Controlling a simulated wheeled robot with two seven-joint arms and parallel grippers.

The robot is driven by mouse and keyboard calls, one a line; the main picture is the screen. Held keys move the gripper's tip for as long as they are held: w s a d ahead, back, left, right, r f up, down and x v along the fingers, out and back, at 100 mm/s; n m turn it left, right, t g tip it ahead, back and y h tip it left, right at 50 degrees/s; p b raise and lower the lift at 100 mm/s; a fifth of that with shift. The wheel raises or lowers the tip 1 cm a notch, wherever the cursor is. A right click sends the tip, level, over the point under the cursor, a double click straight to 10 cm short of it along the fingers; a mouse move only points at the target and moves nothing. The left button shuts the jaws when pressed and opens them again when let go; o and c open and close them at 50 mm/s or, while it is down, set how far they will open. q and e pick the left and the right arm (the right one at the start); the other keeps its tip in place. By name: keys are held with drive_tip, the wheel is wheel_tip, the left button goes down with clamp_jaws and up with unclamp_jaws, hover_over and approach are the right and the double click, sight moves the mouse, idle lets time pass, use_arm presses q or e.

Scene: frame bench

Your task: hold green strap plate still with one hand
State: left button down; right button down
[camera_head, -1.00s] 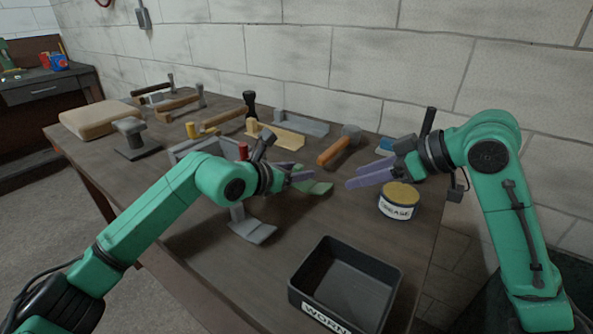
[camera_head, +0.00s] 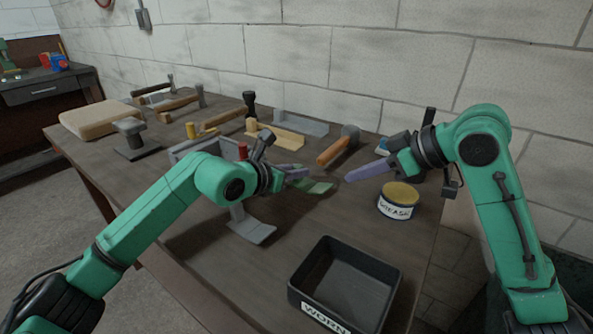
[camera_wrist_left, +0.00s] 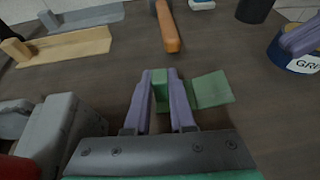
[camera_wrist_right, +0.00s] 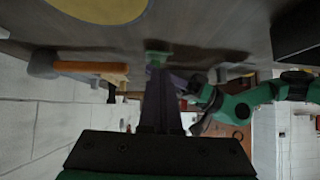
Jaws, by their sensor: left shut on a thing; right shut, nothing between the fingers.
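The green strap plate (camera_head: 319,187) lies on the bench right of the grey frame, its flat end bare on the wood. My left gripper (camera_wrist_left: 160,80) is shut on a raised green part of it (camera_wrist_left: 161,92); the flat green flange (camera_wrist_left: 211,89) shows to the right of the fingers in the left wrist view. My right gripper (camera_head: 350,178) is shut and empty, apart from the plate, above the bench beside the grease tin. In the right wrist view a green part (camera_wrist_right: 157,56) shows beyond its closed fingers (camera_wrist_right: 160,75).
The grease tin (camera_head: 397,208) stands under my right gripper. A black open bin (camera_head: 300,283) labelled WORN sits at the front. A grey frame (camera_head: 252,231) is beside my left arm. A hammer (camera_head: 333,152), a yellow strap (camera_head: 282,141) and a grey strap (camera_head: 302,122) lie behind.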

sight(323, 187)
use_arm(q)
drive_tip(key=shift+a, duration=0.1)
use_arm(e)
drive_tip(key=w+a+r+m+h, duration=0.1)
drive_tip(key=a+m+h, duration=0.1)
drive_tip(key=w+a+r+m+h, duration=0.1)
drive_tip(key=a+m+h, duration=0.1)
drive_tip(key=w+a+r+m+g+h, duration=0.1)
drive_tip(key=h, duration=0.1)
drive_tip(key=shift+w+a+r+m, duration=0.2)
drive_tip(key=shift+w+a+m, duration=0.15)
drive_tip(key=shift+a+m, duration=0.05)
wheel_tip(323, 187, down, 6)
drive_tip(key=shift+r, duration=0.15)
drive_tip(key=shift+f, duration=0.6)
idle(1.5)
drive_tip(key=shift+f, duration=0.3)
